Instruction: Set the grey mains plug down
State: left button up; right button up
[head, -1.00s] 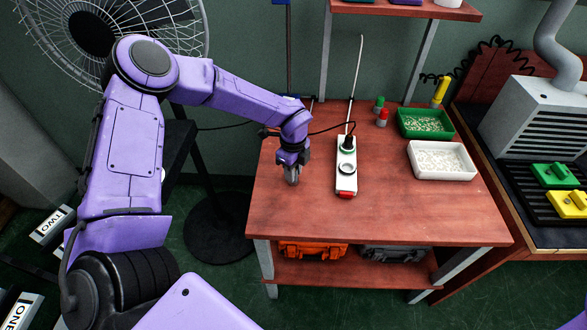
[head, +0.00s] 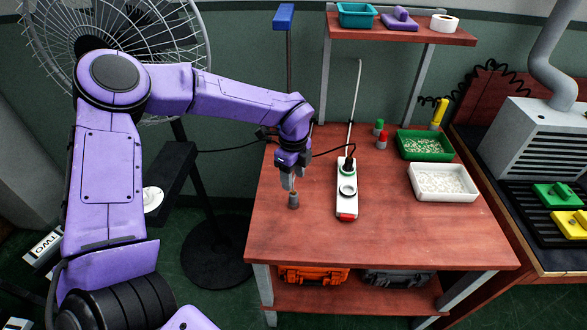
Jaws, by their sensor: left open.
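The grey mains plug (head: 293,200) stands on the left part of the red-brown table (head: 400,230), to the left of the white power strip (head: 347,205). My left gripper (head: 288,183) is open just above the plug and apart from it or nearly so; the small gap is hard to judge. A black plug (head: 348,165) sits in the far socket of the strip, and a grey ring marks the socket nearer to me. The strip has a red switch at its near end. My right gripper is not in view.
A green tray (head: 425,157) and a white tray (head: 415,184) stand on the right of the table, with small red (head: 382,142) and green (head: 378,127) bottles to their left. A shelf (head: 390,32) rises behind. The table's front is clear.

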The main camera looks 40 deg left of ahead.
aim_at(293, 193)
pick_arm(q)
jog(key=shift+r, duration=2.3)
